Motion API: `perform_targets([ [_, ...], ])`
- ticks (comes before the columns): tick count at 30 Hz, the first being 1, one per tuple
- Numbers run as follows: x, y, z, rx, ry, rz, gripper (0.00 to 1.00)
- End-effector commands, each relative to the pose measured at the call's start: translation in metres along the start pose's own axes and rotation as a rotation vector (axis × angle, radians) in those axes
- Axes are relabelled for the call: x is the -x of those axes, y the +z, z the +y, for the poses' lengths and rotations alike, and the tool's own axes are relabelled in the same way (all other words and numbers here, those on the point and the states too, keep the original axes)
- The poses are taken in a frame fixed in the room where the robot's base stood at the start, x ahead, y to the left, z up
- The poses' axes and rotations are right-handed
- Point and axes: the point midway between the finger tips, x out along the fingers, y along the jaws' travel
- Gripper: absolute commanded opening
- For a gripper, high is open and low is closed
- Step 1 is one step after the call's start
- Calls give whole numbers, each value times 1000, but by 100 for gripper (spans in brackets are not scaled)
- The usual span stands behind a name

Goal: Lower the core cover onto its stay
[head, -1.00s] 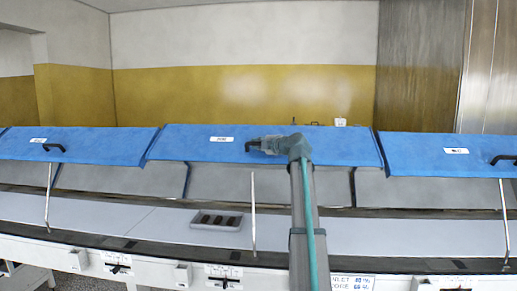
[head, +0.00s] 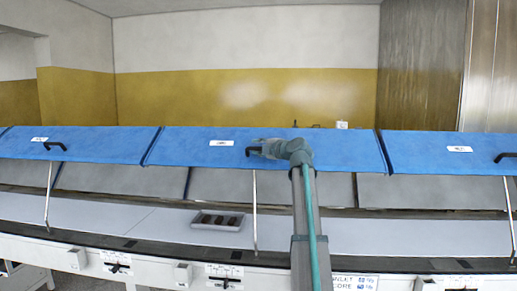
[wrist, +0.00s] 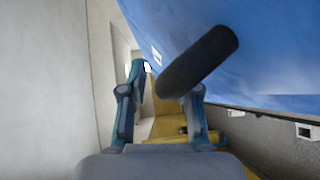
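The core cover (head: 200,153) is the blue middle panel in the head view. Its lower edge appears to meet the top of its stay (head: 255,215), an upright thin metal rod; contact is too small to be sure of. Its black handle (head: 253,150) sticks out just left of my gripper (head: 262,147). In the wrist view my gripper (wrist: 165,85) has its fingers spread apart. The handle (wrist: 205,60) slants across from upper right, its lower end near the gap between the fingertips. The blue cover (wrist: 275,45) fills the upper right there.
Blue covers of the same kind flank it on the left (head: 80,146) and right (head: 430,155), each with a handle and a stay rod. A grey tray (head: 218,221) with dark pieces lies on the pale belt below. Controls line the white front rail (head: 150,268).

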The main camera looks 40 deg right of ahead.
Motion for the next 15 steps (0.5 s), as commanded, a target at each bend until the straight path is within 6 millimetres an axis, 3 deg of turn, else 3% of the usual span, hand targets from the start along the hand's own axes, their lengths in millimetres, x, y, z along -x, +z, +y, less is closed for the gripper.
perform_targets([
  [8,15,0,1,0,3,-3,29],
  [15,59,-1,0,1,4,-3,29],
])
